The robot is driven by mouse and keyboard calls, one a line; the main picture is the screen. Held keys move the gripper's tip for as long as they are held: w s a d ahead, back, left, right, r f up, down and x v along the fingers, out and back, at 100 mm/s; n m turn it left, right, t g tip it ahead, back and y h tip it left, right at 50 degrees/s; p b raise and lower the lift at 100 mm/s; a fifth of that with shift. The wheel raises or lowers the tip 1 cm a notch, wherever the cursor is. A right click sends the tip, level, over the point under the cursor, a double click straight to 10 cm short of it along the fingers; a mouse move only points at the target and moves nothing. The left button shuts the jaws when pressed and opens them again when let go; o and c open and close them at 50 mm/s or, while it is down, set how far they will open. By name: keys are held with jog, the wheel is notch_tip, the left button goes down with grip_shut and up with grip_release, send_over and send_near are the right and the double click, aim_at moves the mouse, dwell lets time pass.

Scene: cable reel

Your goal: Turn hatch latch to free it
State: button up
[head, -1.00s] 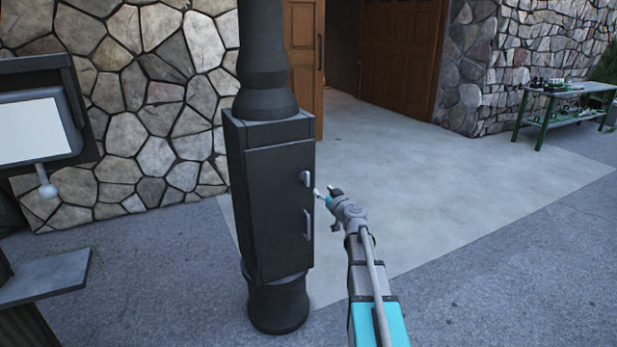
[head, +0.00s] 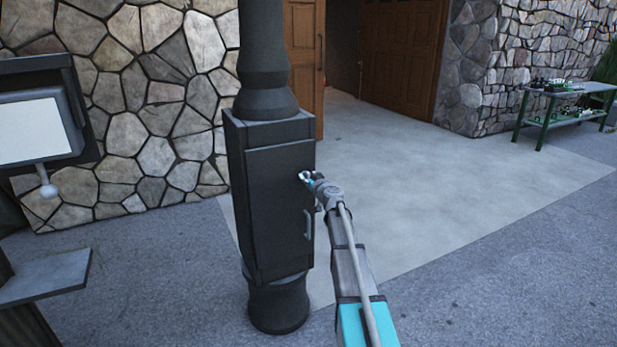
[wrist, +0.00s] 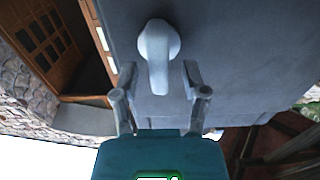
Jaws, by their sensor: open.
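The hatch (head: 277,205) is a dark panel on the front of a box on a black post, and it looks closed. Its latch (wrist: 157,50) is a light grey knob with a lever, seen in the wrist view at the upper middle. The lever points down in that picture, toward the space between my fingers. My gripper (wrist: 158,88) is open, with one finger on each side of the lever's end. I cannot tell whether either finger touches it. In the head view my gripper (head: 306,177) is at the latch and largely hides it.
A grey bar handle (head: 308,224) is on the hatch below the latch. A stone wall (head: 150,110) stands behind the post. A screen on a stand (head: 30,130) is at the left. A green table (head: 570,92) is far right. The paving right of the post is clear.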

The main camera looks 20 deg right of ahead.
jog(key=shift+w, duration=0.25)
grip_shut()
jog(key=shift+d, duration=0.1)
